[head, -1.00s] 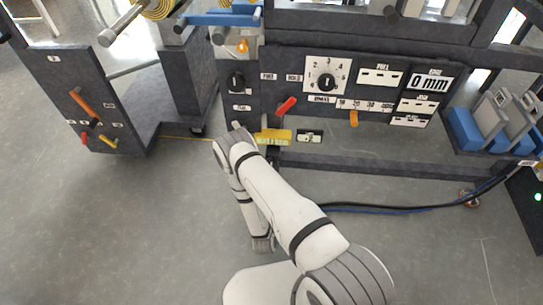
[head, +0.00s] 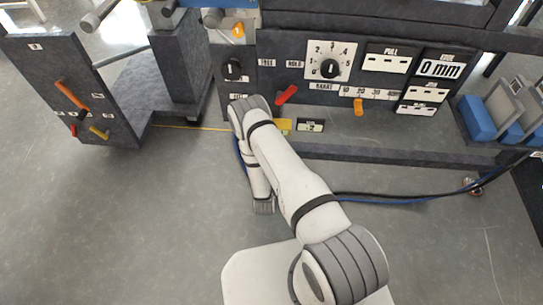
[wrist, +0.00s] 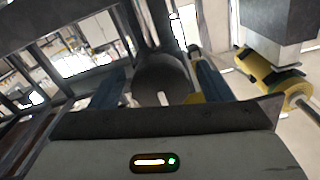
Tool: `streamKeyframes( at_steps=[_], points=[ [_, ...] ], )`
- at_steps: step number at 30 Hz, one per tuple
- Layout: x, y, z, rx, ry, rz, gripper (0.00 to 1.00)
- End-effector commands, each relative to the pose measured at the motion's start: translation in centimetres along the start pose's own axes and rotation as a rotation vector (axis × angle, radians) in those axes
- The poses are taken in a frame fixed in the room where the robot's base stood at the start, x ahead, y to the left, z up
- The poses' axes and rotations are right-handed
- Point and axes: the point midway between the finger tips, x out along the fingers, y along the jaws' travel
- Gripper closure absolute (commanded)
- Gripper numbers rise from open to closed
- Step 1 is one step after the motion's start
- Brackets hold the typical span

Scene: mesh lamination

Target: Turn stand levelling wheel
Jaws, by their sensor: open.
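In the wrist view my gripper (wrist: 160,90) shows as two blue fingers, open and apart. A dark round, wheel-like part (wrist: 162,75) lies between them in the picture. I cannot tell whether it is the levelling wheel, or whether the fingers touch it. In the head view my white arm bends at the elbow in front of the machine's panel, and its forearm points down toward the floor. No levelling wheel can be clearly picked out in the head view.
A dark stand (head: 95,115) with orange, red and yellow levers is at the left. The machine panel (head: 295,50) carries a white dial (head: 332,62), a red lever (head: 287,94) and an orange lever (head: 358,105). Cables (head: 420,200) run at right. Grey floor (head: 130,230) is open at lower left.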

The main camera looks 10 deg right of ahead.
Motion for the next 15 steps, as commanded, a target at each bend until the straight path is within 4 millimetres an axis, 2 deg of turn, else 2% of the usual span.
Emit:
streamKeyframes(
  at_steps=[6,15],
  points=[
    [0.05,0.04,-0.02,0.000,0.000,0.001,0.29],
    [0.04,0.08,-0.02,0.000,0.000,0.001,0.53]
  ],
)
